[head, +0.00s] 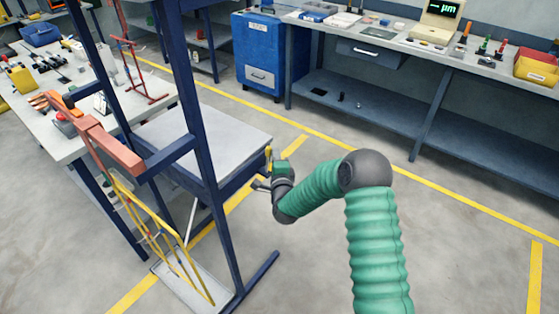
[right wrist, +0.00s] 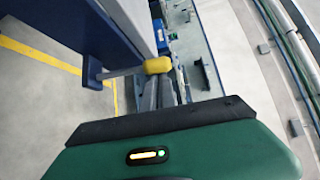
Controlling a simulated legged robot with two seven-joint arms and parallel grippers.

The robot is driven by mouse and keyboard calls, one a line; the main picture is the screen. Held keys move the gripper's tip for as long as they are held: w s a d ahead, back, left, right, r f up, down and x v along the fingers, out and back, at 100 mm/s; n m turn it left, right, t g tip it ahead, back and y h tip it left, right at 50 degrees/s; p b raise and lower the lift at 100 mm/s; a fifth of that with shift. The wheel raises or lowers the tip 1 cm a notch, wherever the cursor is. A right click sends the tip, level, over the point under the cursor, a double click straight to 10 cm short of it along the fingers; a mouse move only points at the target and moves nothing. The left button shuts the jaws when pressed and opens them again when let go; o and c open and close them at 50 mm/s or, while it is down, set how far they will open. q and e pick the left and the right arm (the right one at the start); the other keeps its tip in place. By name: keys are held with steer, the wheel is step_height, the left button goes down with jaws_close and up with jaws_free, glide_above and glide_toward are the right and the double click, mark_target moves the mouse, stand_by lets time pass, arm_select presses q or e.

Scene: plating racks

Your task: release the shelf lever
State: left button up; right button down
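The shelf (head: 215,135) is a flat grey plate in a dark blue upright frame, left of centre in the head view. A small yellow lever knob (head: 268,153) shows at its right front corner. In the right wrist view the yellow knob (right wrist: 158,65) sits on a pale rod beside the blue frame. My right gripper (head: 262,185) is just below and beside the knob. In the right wrist view its dark fingers (right wrist: 160,92) lie close together, with the tips near the knob. I cannot tell whether they touch it. My left gripper is not in view.
The dark blue rack post (head: 200,110) stands close left of my right gripper. A yellow wire rack (head: 165,240) hangs lower left. A tool table (head: 60,135) stands at left, with a blue cabinet (head: 258,60) and workbench behind. The floor at right is clear.

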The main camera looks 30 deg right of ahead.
steer(key=shift+s+a+r+b, duration=0.1)
steer(key=shift+s+a+b, duration=0.1)
steer(key=shift+a+b, duration=0.45)
steer(key=shift+a, duration=0.1)
